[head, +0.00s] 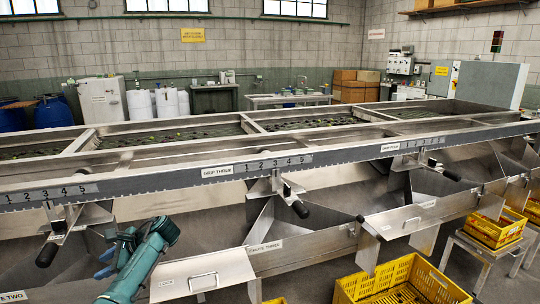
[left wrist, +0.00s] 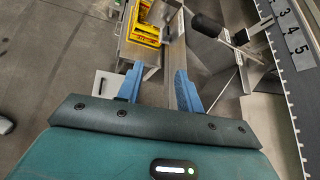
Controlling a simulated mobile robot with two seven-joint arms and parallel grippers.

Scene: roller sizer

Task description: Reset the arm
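My left gripper (head: 104,262) is at the lower left of the head view, in front of the steel roller sizer (head: 170,170). Its green arm comes up from the bottom edge. In the left wrist view the two blue fingers of the left gripper (left wrist: 158,88) stand well apart with nothing between them. The gripper is to the right of a black-knobbed lever (head: 46,255) below the first numbered scale (head: 48,194); I see no contact with it. My right gripper is not in view.
Another black-knobbed lever (head: 300,208) sticks out at the middle of the sizer. Steel chute lids (head: 205,274) jut out near my arm. A yellow crate (head: 425,278) stands at the lower right. The wrist view shows open grey floor (left wrist: 50,50) at left.

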